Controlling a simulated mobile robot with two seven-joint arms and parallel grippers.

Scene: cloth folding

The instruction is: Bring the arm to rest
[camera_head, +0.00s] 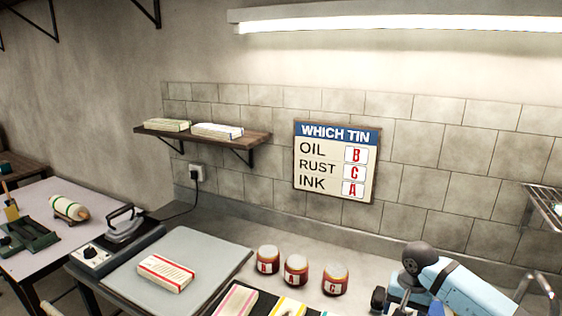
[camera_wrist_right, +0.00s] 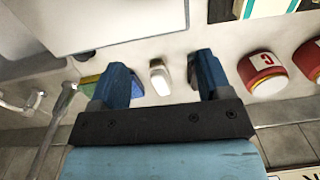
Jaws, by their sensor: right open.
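My right arm (camera_head: 455,285) comes in at the lower right of the head view, light blue with a dark rounded joint. Its gripper shows in the right wrist view (camera_wrist_right: 161,68), with two blue fingers wide apart. A small white object (camera_wrist_right: 159,78) appears between the fingers; it looks to lie on the worktop beyond them, and nothing is gripped. My left gripper is not in view. A folded white cloth with red stripes (camera_head: 166,273) lies on a grey board (camera_head: 205,252). More folded striped cloths (camera_head: 237,301) are cut off at the bottom edge.
Red-brown tins marked B (camera_head: 267,260), A (camera_head: 296,270) and C (camera_head: 336,280) stand left of my right arm. An iron (camera_head: 125,226) sits at the left. A metal rack (camera_head: 547,205) is at the right edge. A sign (camera_head: 337,163) and shelf (camera_head: 205,136) are on the wall.

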